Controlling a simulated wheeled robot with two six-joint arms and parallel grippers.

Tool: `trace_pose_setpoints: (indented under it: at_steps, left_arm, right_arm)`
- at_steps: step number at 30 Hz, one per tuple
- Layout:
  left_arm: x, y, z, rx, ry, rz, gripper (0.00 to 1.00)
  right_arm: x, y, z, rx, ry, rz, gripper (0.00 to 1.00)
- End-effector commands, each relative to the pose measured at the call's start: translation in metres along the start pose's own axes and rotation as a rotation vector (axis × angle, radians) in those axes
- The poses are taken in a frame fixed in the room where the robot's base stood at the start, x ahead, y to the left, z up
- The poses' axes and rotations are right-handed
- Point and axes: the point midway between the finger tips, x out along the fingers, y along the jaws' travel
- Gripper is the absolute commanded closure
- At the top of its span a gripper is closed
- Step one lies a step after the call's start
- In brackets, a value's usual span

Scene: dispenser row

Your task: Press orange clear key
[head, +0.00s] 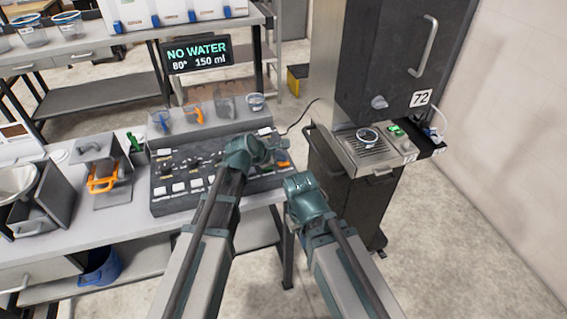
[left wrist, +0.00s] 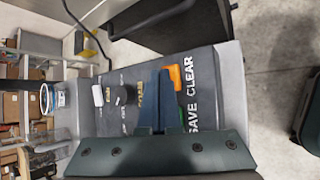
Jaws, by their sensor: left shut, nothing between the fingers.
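The dark control panel (head: 172,204) stands on the bench, with rows of white keys and dark knobs. The orange clear key (head: 283,164) is at its right end. In the left wrist view the orange key (left wrist: 174,77) lies just right of my fingertips, near the printed word CLEAR. A green key (left wrist: 181,115) beside SAVE is partly hidden by the fingers. My left gripper (head: 268,153) is shut and empty over the panel's right end; its fingers (left wrist: 158,75) also show in the wrist view. I cannot tell whether they touch the panel. My right gripper (head: 300,184) is beside the panel, fingers hidden.
The display (head: 197,54) reads NO WATER, 80°, 150 ml. Cups (head: 256,102) and several jugs stand on a shelf behind the panel. A dark machine (head: 385,70) with a drip tray (head: 372,150) stands to the right. An orange-handled holder (head: 103,182) is left of the panel.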

Motion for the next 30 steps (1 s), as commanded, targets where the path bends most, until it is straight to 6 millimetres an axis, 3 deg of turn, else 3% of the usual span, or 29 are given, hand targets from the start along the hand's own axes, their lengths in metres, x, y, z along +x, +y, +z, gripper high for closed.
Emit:
trace_pose_setpoints:
  at_steps: [21, 30]
  left_arm:
    - [0.004, -0.003, -0.003, 0.000, 0.000, 0.000, 1.00]
    - [-0.004, 0.003, 0.003, 0.000, 0.000, 0.000, 1.00]
  right_arm:
    - [0.005, -0.001, 0.000, 0.000, 0.000, 0.000, 1.00]
    - [-0.006, 0.001, 0.000, 0.000, 0.000, 0.000, 1.00]
